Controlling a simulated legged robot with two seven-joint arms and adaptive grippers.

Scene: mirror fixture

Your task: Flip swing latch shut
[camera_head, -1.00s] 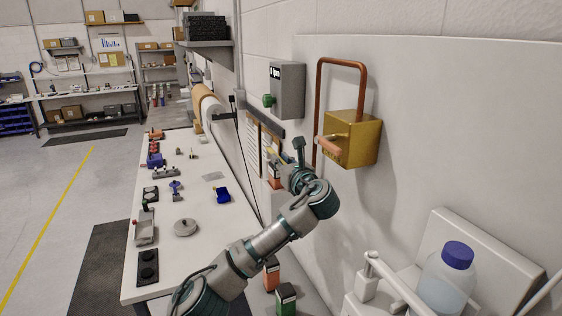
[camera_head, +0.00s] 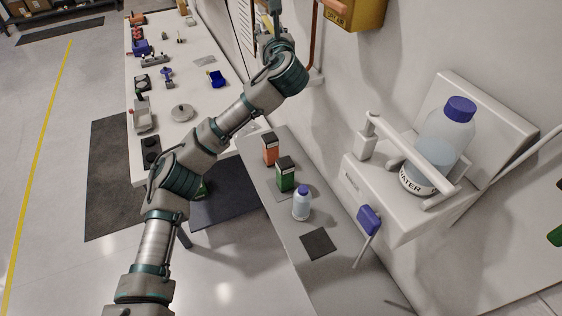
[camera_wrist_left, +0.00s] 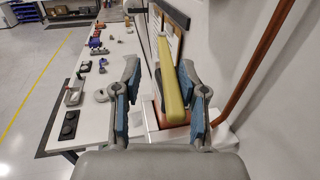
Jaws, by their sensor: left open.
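In the head view my left gripper (camera_head: 268,25) is at the top edge by the wall, partly cut off. A white holder (camera_head: 385,195) on the right has a white bar (camera_head: 405,150) in front of a water bottle and a blue-tipped lever (camera_head: 368,220). Which part is the swing latch is unclear. My right gripper is not in view.
A copper-coloured pipe (camera_head: 314,45) and a yellow box (camera_head: 358,14) are on the wall beside my left gripper. A narrow grey shelf (camera_head: 285,225) below holds small cartons and a small bottle (camera_head: 302,203). A long white workbench (camera_head: 205,115) with small parts stands left.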

